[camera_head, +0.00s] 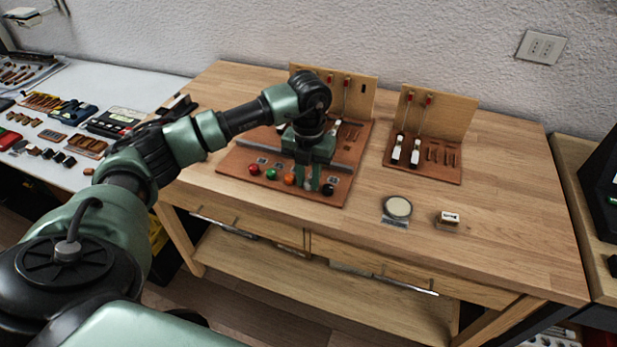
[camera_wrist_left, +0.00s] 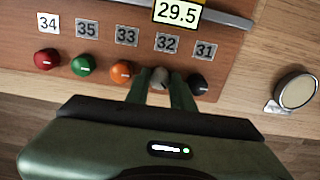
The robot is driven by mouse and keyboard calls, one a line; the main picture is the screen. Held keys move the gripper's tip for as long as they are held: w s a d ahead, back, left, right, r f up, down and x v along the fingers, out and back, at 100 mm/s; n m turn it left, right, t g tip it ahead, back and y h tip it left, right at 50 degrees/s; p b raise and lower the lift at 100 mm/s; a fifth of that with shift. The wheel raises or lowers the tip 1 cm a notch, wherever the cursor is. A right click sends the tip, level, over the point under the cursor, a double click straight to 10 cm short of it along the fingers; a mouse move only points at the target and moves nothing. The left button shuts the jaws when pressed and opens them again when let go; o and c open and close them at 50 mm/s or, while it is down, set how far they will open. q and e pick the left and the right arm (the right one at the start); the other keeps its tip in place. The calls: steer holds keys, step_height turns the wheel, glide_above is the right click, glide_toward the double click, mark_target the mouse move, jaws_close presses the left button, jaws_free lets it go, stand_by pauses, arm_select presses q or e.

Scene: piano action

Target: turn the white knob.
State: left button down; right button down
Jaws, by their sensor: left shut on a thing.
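The white knob (camera_wrist_left: 159,76) sits in a row on the front edge of the reddish-brown board (camera_head: 228,167), between the orange knob (camera_wrist_left: 121,71) and the black knob (camera_wrist_left: 199,84). In the left wrist view it looks greyish and lies between the fingers of my left gripper (camera_wrist_left: 161,87). In the head view my left gripper (camera_head: 309,184) points down over the row, its fingers on either side of the white knob and shut on it. The fingers partly cover the knob. My right gripper is in neither view.
The row also has a red knob (camera_wrist_left: 47,59) and a green knob (camera_wrist_left: 83,65). Number labels stand behind the knobs, and a yellow display (camera_wrist_left: 177,12) reads 29.5. A round disc (camera_head: 397,207) and a small block (camera_head: 449,217) lie to the right on the wooden table (camera_head: 500,180).

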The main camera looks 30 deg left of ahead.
mark_target(308, 181)
arm_select(q)
steer(key=shift+w+r, duration=0.1)
steer(key=shift+r, duration=0.05)
stand_by(0.3)
steer(key=c, duration=1.2)
jaws_free()
step_height(308, 181, up, 8)
steer(key=shift+f+b, duration=0.15)
steer(key=shift+b, duration=0.45)
